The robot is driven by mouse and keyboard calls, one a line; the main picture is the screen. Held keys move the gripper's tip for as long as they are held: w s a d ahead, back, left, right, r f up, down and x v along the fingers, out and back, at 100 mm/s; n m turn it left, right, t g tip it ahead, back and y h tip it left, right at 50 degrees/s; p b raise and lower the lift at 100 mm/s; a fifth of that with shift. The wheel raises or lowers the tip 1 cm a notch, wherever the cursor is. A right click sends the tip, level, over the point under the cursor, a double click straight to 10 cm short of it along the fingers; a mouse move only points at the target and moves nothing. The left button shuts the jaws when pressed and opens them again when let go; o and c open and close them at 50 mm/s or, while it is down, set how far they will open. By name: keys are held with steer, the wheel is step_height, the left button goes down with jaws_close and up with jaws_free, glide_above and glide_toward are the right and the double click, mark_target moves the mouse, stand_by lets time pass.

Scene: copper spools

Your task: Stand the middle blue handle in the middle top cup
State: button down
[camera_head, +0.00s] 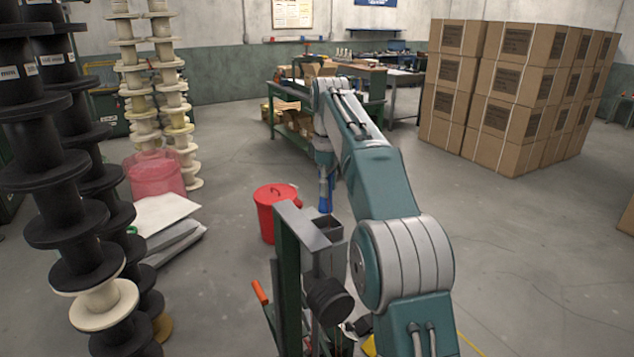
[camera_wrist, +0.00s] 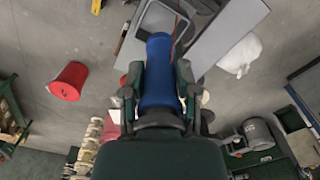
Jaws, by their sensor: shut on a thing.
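The blue handle (camera_head: 325,196) hangs upright under my gripper (camera_head: 325,168) in the head view. In the wrist view the blue handle (camera_wrist: 159,72) lies between the two green fingers of my gripper (camera_wrist: 158,88), which are shut on it. A grey square-mouthed cup (camera_head: 329,227) tops the green and grey post just below the handle in the head view. In the wrist view a grey square rim (camera_wrist: 140,32) shows beyond the handle's far end. The handle looks above or behind the cup's mouth; I cannot tell if its tip is inside. No other blue handle is clearly visible.
A red lidded bin (camera_head: 272,212) stands left of the post. Black spools (camera_head: 85,265) are stacked at the left, with pale spools (camera_head: 140,85) behind. Stacked cardboard boxes (camera_head: 510,90) stand at the back right. The floor between is mostly clear.

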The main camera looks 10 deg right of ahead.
mark_target(329, 205)
steer(key=shift+d+f, duration=0.6)
steer(key=shift+f, duration=0.05)
steer(key=shift+a+f, duration=0.85)
steer(key=shift+a, duration=0.1)
steer(key=shift+d+f, duration=0.7)
steer(key=shift+f, duration=0.15)
steer(key=shift+a+f, duration=0.1)
steer(key=shift+f, duration=0.3)
steer(key=shift+a+f, duration=0.4)
steer(key=shift+d+f, duration=0.1)
steer(key=shift+d, duration=0.2)
